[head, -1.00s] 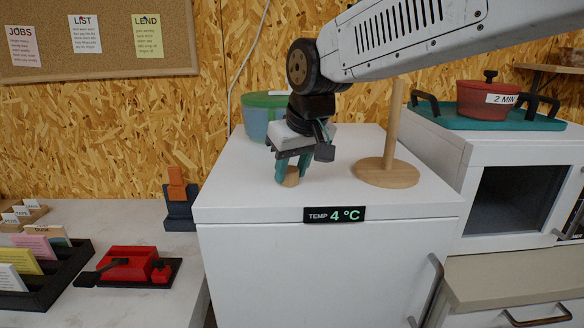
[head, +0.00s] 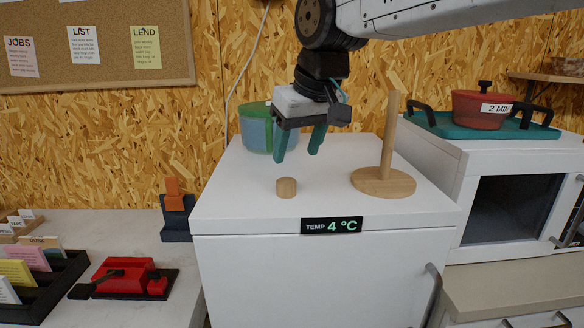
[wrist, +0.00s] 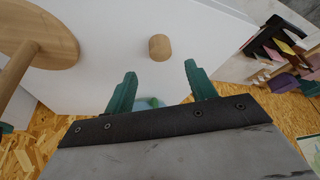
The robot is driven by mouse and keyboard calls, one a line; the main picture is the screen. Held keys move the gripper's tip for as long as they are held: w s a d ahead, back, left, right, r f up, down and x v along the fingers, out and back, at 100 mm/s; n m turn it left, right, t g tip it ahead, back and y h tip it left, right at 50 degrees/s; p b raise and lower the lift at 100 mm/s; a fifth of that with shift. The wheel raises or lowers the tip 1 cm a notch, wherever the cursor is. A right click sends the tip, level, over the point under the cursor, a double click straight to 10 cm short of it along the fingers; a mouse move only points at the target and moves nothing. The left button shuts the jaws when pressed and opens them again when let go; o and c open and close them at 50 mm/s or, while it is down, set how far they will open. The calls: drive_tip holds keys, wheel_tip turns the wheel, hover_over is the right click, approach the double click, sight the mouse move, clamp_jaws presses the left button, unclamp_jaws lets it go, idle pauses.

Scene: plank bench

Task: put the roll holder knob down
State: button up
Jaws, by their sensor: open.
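The roll holder knob (head: 286,187) is a small light-wood cylinder. It stands on the white fridge top near its front edge, left of the roll holder (head: 383,181), a round wooden base with an upright post. My gripper (head: 299,149) is open and empty, with its green fingers raised above and behind the knob, apart from it. In the wrist view, the knob (wrist: 159,47) lies beyond the open fingertips (wrist: 161,74), and nothing is between them. The roll holder's base (wrist: 38,30) shows at the upper left there.
A teal tray (head: 490,126) with a red pot (head: 482,109) sits to the right. The fridge top around the knob is clear.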

drive_tip(key=s+d+f+m+g+h, duration=0.1)
drive_tip(key=s+d+f+m, duration=0.25)
drive_tip(key=s+d, duration=0.95)
drive_tip(key=s+d+f+m+g+h, duration=0.1)
drive_tip(key=s+d+f+m, duration=0.1)
drive_tip(key=s+d+f, duration=0.6)
drive_tip(key=s+f, duration=0.3)
drive_tip(key=shift+g, duration=0.4)
drive_tip(key=shift+d+f, duration=0.1)
